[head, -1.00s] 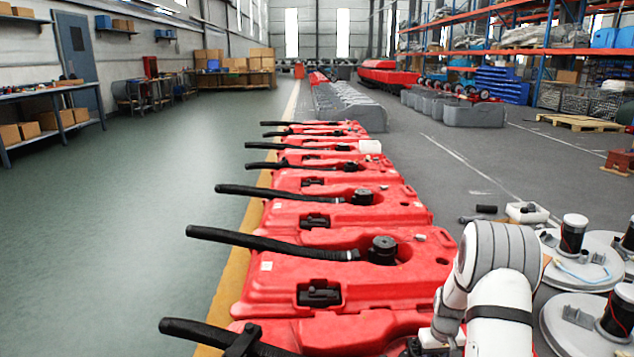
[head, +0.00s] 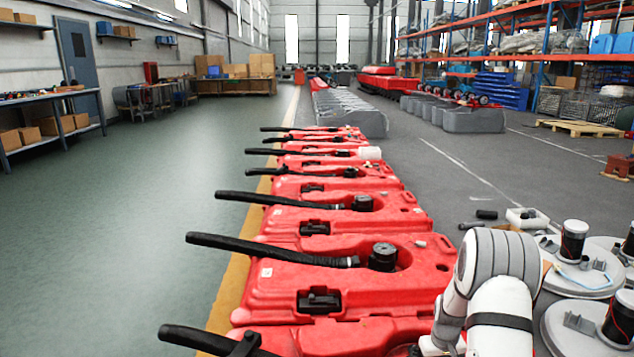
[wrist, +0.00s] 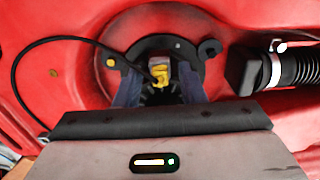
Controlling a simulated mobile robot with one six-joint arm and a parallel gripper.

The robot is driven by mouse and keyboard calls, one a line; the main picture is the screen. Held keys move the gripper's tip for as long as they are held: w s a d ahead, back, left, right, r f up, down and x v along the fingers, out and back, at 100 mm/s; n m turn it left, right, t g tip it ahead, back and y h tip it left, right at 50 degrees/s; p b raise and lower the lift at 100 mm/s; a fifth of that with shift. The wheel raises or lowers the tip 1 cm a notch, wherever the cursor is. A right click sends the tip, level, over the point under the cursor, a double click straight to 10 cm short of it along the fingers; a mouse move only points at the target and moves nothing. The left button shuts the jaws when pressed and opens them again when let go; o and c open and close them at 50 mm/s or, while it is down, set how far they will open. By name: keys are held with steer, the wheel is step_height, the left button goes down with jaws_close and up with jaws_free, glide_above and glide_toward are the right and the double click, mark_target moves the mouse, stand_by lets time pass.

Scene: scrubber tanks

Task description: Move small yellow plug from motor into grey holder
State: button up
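In the wrist view the small yellow plug (wrist: 160,73) stands at the dark round motor (wrist: 178,45), set in a recess of a red tank (wrist: 60,75). A thin black cable loops from the left toward the plug. My gripper (wrist: 160,88) has its two blue-grey fingers apart, one on each side of the plug. Gaps show between the fingers and the plug. In the head view my gripper is not clearly visible at the lower edge, beside my arm. I cannot pick out the grey holder in either view.
A black ribbed hose (wrist: 300,68) with a pale clamp meets a black fitting right of the motor. In the head view a row of red tanks (head: 340,265) runs away from me. Round grey discs with motors (head: 572,240) lie at right. The green floor (head: 130,220) at left is clear.

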jaws_close()
stand_by(0.4)
steer(key=o, duration=0.8)
jaws_free()
steer(key=shift+r, duration=0.1)
step_height(320, 180, up, 8)
steer(key=p, duration=0.3)
steer(key=shift+f, duration=0.2)
